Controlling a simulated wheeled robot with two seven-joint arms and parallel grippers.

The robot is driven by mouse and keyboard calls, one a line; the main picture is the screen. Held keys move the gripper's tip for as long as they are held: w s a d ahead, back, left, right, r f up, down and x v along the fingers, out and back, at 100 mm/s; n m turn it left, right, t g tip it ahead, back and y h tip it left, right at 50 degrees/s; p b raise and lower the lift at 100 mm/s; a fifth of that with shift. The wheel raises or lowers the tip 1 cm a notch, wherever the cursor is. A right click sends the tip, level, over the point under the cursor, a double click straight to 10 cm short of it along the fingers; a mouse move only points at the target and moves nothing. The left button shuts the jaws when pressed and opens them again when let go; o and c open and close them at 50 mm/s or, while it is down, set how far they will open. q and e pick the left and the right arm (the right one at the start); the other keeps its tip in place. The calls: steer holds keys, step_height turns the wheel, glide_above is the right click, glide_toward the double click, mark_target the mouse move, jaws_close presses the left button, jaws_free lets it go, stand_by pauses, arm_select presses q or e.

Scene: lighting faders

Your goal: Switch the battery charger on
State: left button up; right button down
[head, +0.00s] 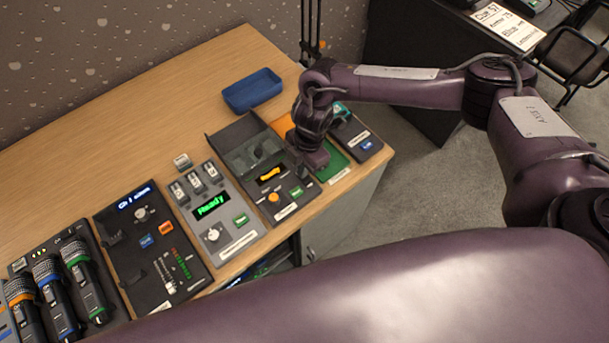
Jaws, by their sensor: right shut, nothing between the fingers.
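A grey unit (214,241) with a lit green "Ready" display stands in the middle of the row on the table. It has several battery-like blocks in slots at its top, a white knob and a green button; it looks like the battery charger, but its label is too small to read. My right gripper (316,160) is shut and empty, pointing down to the right of that unit, over the area between the dark open-lidded box and a green panel. Whether its tips touch anything is unclear. My left gripper is not in view.
The open-lidded dark box (290,211) has an orange knob and a green button. Left are a fader panel (127,246) and a microphone rack (103,300). A green panel (333,164), a dark box (367,144) and a blue tray (253,90) are nearby. The table's back left is clear.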

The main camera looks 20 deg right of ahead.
step_height(320, 180, up, 7)
steer(key=p, duration=0.6)
stand_by(0.4)
